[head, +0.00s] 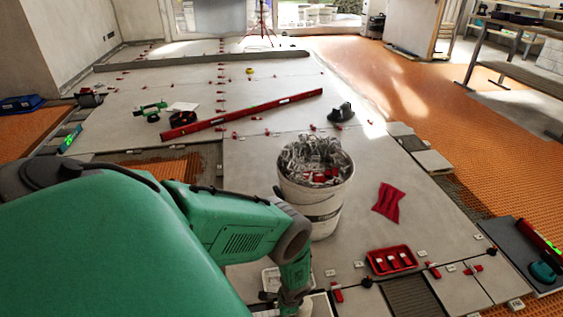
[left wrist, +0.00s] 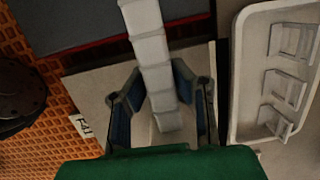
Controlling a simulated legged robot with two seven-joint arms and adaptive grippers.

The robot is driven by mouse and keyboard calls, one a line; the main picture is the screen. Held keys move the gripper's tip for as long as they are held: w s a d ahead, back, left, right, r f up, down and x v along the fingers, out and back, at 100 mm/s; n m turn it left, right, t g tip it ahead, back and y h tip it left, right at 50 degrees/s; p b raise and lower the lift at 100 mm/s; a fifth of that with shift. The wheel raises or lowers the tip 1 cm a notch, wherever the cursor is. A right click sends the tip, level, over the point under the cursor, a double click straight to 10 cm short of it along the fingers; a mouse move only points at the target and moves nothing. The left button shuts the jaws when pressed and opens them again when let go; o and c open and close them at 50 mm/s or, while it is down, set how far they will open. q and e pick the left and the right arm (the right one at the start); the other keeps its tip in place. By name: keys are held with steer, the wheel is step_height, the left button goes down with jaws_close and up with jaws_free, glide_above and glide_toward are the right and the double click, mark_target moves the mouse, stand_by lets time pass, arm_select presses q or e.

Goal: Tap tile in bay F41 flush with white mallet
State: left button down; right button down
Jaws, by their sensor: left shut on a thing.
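My left gripper (left wrist: 160,95) shows in the left wrist view, its blue-padded fingers closed on a white segmented bar (left wrist: 147,40). I cannot tell whether this bar is part of the white mallet; no mallet head is clear. Under the fingers lies a beige tile (left wrist: 98,85), and a small white label (left wrist: 83,126) at its left edge seems to read F41. I cannot tell how the tile's height compares with its neighbours. In the head view my left arm reaches down at bottom centre and its fingers are hidden or out of frame. My right gripper is not in view.
A white tray (left wrist: 243,75) with pale clips stands right of the gripper. A white bucket (head: 312,210) full of clips stands beyond my arm. A red tray (head: 391,260) and red cloth (head: 389,201) lie to the right. Orange matting (head: 470,130) borders the tiles.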

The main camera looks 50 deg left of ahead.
arm_select(q)
steer(key=shift+a+f, duration=0.1)
steer(key=shift+a, duration=0.1)
steer(key=p+v, duration=0.4)
steer(key=v, duration=0.1)
steer(key=shift+s+a, duration=0.15)
steer(key=shift+s, duration=0.2)
steer(key=shift+a, duration=0.1)
